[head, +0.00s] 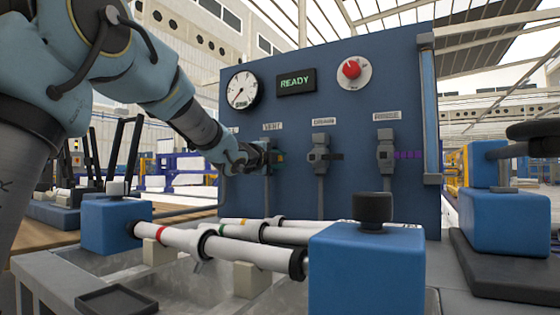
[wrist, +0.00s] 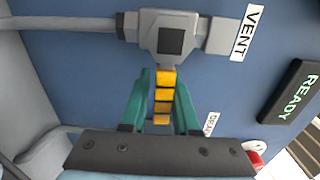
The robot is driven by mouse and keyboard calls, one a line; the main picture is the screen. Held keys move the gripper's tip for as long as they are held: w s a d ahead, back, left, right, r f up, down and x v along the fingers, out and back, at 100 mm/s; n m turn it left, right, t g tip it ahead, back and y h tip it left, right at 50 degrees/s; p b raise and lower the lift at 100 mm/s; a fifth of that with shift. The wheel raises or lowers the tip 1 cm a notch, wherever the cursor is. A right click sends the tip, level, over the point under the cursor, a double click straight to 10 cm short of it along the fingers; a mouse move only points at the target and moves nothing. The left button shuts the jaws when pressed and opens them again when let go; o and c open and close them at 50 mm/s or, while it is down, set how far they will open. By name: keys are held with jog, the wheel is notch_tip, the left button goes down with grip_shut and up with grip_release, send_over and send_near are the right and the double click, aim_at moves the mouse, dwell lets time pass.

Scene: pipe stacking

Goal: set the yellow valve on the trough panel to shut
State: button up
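The yellow valve's handle (wrist: 163,100), a yellow bar with dark bands, shows in the wrist view. It sticks out from the grey valve body (wrist: 163,38) under the VENT label, across the line of its pipe. My gripper (wrist: 164,85) has its teal fingers on both sides of the handle, with a small gap at the left finger; contact at the right finger is unclear.
Two more valves (head: 320,153) (head: 386,151) stand to the right on the panel, their dark and purple handles pointing right. A gauge (head: 242,90), a READY display (head: 296,81) and a red knob (head: 351,69) sit above. White pipes (head: 225,247) and blue blocks (head: 367,270) lie in front.

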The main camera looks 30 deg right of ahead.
jog(key=shift+o, duration=1.3)
jog(key=shift+r, duration=0.1)
jog(key=v, duration=1)
jog(key=shift+s+a+p, duration=0.15)
jog(key=shift+a+p, duration=0.2)
jog(key=shift+a, duration=0.05)
